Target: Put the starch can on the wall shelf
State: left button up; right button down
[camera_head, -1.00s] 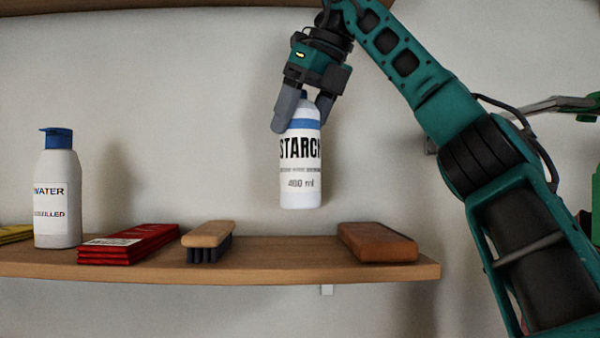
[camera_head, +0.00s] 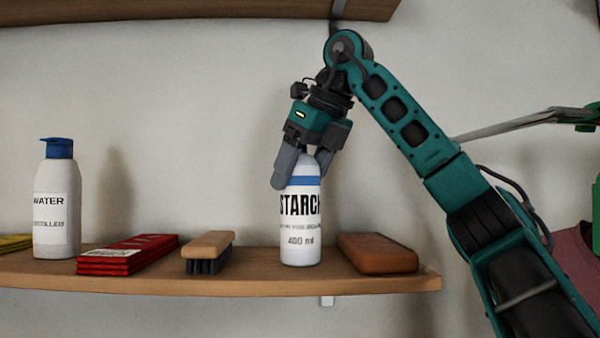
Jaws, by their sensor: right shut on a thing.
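The starch can (camera_head: 301,220) is white with a blue band and black lettering. It is upright at the wooden wall shelf (camera_head: 330,284), in the gap between a brush and a brown block. Its bottom is at the level of the shelf top and appears to rest there. My right gripper (camera_head: 300,172) comes down from above and is shut on the top of the can. My left gripper is not in view.
The brush (camera_head: 208,250) lies left of the can and the brown block (camera_head: 377,254) close on its right. Another shelf (camera_head: 200,8) hangs above. A grey bar (camera_head: 520,124) is at the right.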

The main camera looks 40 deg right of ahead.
jog(key=shift+c, duration=0.4)
grip_release()
jog(key=shift+f, duration=0.1)
jog(key=v, duration=1.2)
dwell(0.5)
